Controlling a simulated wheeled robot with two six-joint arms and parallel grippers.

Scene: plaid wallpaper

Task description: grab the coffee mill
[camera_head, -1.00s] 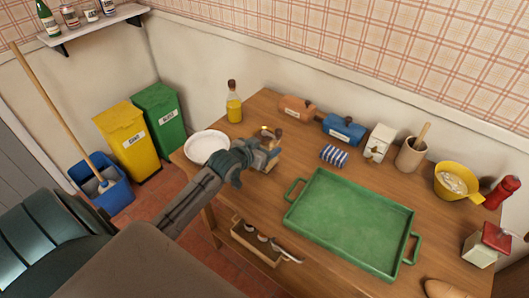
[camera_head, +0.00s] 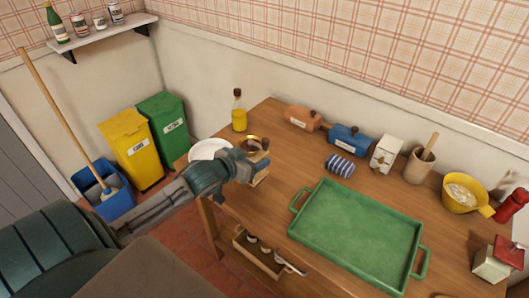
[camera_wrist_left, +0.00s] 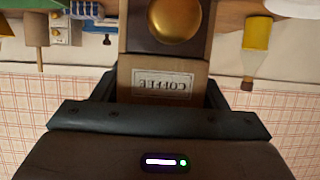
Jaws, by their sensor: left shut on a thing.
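The coffee mill is a wooden box with a brass dome (camera_head: 253,142), partly hidden behind my gripper in the head view. My left gripper (camera_head: 250,166) is shut on it over the table's left part. In the left wrist view the mill's body (camera_wrist_left: 163,83) with its "COFFEE" label sits between the two fingers, and the picture is upside down. Whether the mill still touches the table is hidden. My right gripper is not in view.
A white plate (camera_head: 208,148) lies just behind my left gripper, with an oil bottle (camera_head: 239,113) beyond. A large green tray (camera_head: 355,240) fills the table's middle.

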